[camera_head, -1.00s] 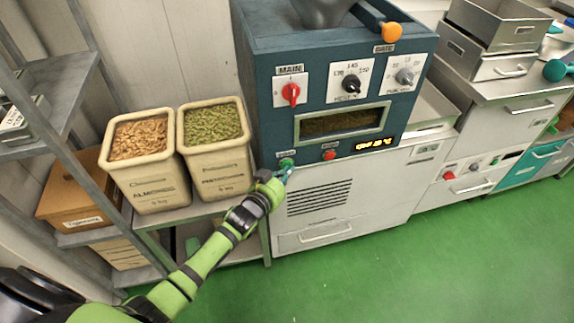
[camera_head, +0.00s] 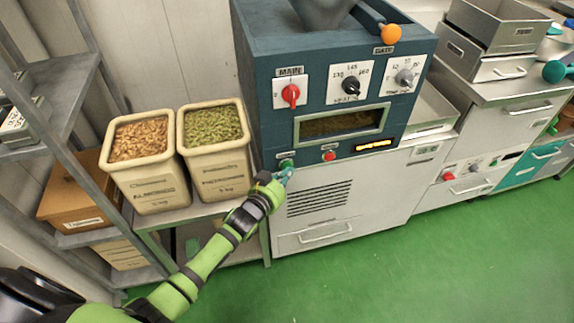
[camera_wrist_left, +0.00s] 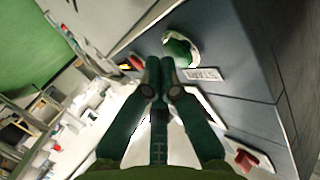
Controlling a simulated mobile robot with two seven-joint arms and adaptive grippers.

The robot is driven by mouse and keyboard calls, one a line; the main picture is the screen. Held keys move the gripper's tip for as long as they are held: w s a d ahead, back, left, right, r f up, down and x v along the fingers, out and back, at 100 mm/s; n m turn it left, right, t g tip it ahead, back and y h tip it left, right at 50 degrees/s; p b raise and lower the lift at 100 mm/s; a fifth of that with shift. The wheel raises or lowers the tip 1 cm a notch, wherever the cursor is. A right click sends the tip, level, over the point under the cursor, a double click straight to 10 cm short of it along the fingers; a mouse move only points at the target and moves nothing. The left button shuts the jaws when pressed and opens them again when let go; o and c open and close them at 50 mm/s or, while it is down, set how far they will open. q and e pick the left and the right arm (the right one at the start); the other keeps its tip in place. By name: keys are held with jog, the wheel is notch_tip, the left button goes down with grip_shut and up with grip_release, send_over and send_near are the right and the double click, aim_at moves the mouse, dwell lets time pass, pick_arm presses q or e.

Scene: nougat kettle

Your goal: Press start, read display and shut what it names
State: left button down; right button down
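The green START button (camera_head: 286,163) sits low on the left of the blue kettle panel (camera_head: 268,125); it shows large in the left wrist view (camera_wrist_left: 181,50). My left gripper (camera_head: 285,175) is at the button, just below it. In the left wrist view its fingers (camera_wrist_left: 160,66) are together and empty, tips at the button's edge; I cannot tell whether they touch it. The amber display (camera_head: 376,145) is lit, its text too small to read. The orange-tipped GATE handle (camera_head: 391,33) is at the top right. My right gripper is not in view.
The panel holds a red MAIN switch (camera_head: 290,94), a black knob (camera_head: 350,87), a grey knob (camera_head: 404,77) and a red button (camera_head: 329,156). An almond bin (camera_head: 160,190) and a pistachio bin (camera_head: 220,175) stand left. The green floor (camera_head: 420,270) is clear in front.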

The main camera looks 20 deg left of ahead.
pick_arm(q)
jog(key=shift+s+d, duration=0.25)
jog(key=shift+s, duration=0.15)
jog(key=shift+s+d, duration=0.1)
jog(key=s+d, duration=0.1)
jog(key=s+p, duration=0.1)
jog(key=s+d+p, duration=0.1)
jog(key=s, duration=0.1)
jog(key=shift+d, duration=0.35)
dwell(0.6)
